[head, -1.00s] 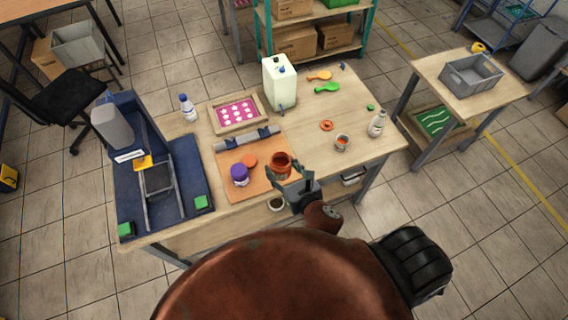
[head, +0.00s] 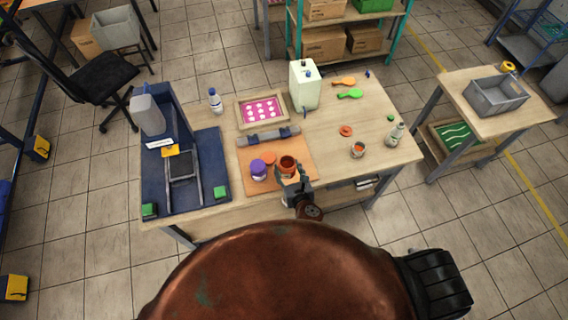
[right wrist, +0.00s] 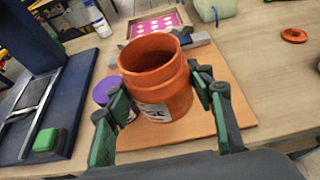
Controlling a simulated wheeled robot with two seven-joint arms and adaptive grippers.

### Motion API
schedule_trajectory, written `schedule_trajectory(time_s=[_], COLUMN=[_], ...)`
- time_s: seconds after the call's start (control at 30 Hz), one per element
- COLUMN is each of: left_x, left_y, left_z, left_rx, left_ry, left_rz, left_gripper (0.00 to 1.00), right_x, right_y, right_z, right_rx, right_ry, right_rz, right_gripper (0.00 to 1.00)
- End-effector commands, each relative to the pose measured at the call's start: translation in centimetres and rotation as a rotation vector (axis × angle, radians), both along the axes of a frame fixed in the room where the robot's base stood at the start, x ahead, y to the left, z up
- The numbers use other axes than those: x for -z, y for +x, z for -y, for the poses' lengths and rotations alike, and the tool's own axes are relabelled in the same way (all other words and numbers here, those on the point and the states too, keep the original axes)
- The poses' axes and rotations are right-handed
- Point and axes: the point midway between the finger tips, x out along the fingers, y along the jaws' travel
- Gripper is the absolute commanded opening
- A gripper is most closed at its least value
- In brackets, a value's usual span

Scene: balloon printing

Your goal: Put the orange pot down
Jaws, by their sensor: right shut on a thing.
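The orange pot (head: 288,162) is open at the top and upright, with a pale label low on its side in the right wrist view (right wrist: 157,88). My right gripper (head: 291,180) is shut on it, with green finger pads on either side. My left gripper is not in view.
A grey bar (head: 262,138) lies along the board's back edge. A framed pink screen (head: 262,111) and a white canister (head: 305,85) stand behind. A blue press (head: 210,150) is at the left.

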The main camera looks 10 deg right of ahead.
Motion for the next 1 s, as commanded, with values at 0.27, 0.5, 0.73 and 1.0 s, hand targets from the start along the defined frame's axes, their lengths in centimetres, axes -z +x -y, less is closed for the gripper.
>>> schedule_trajectory(time_s=[0.27,0.5,0.73,1.0], left_x=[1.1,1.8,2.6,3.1], left_y=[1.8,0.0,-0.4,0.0], left_z=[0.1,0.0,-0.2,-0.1], left_rx=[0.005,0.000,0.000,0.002], left_ry=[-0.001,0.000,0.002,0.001], left_rz=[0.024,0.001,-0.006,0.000], left_gripper=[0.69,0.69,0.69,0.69], right_x=[4.5,6.4,8.7,10.1], right_y=[5.3,7.0,7.5,7.5], right_z=[0.6,0.8,0.8,0.8], right_rx=[0.002,0.000,0.002,-0.001], right_ry=[-0.001,0.001,0.001,0.003], right_rz=[0.000,0.001,-0.003,0.000], right_gripper=[0.19,0.19,0.19,0.19])
